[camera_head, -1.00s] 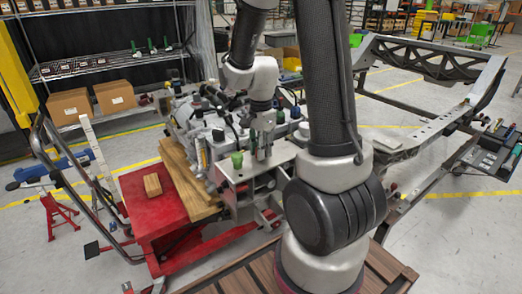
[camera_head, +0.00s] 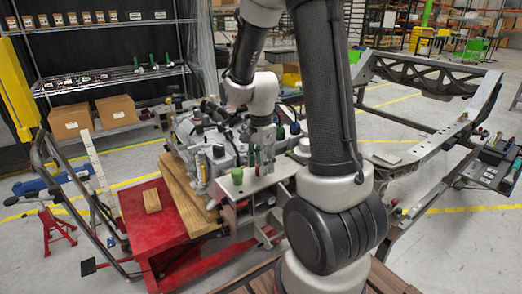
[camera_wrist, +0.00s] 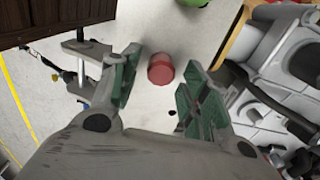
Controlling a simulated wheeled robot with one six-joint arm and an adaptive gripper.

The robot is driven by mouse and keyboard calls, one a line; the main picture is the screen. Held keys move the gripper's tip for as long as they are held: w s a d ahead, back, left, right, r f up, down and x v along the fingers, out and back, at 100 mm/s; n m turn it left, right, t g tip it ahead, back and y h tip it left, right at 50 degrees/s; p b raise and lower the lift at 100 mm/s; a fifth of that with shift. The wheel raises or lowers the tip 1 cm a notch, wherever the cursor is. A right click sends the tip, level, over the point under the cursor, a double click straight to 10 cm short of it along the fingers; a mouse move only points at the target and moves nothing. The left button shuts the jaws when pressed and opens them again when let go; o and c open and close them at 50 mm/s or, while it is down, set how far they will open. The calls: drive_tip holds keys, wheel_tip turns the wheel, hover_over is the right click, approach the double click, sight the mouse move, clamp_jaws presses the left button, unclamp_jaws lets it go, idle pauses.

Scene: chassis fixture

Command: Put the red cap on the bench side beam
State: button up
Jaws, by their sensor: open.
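In the wrist view a red cap (camera_wrist: 160,68) shows between and beyond my gripper's fingertips, with a light grey surface around it. My gripper (camera_wrist: 158,85) is open, its green-padded fingers apart with nothing between them. In the head view my gripper (camera_head: 262,160) points down over the near edge of the grey machinery, beside a green cap (camera_head: 237,176). I cannot make out the red cap in the head view. The grey side beam (camera_head: 435,130) of the chassis frame runs back at the right, partly hidden behind my arm.
A red cart (camera_head: 135,207) carries wooden planks (camera_head: 187,195) and a small wood block (camera_head: 152,201). The grey engine-like machinery (camera_head: 205,150) is close to my gripper. A tool tray (camera_head: 490,170) is at the far right. Open floor shows inside the chassis frame.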

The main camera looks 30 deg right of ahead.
wheel_tip(320, 180, up, 11)
drive_tip(key=s+a+r+n+t, duration=0.1)
drive_tip(key=s+r+n, duration=0.3)
drive_tip(key=s+n, duration=0.4)
drive_tip(key=s+a+r+n+t, duration=0.2)
drive_tip(key=s+r+n+t, duration=0.1)
drive_tip(key=s+n, duration=0.5)
drive_tip(key=shift+s+a+r+n, duration=0.15)
drive_tip(key=shift+s+r+n, duration=0.25)
drive_tip(key=shift+n, duration=0.4)
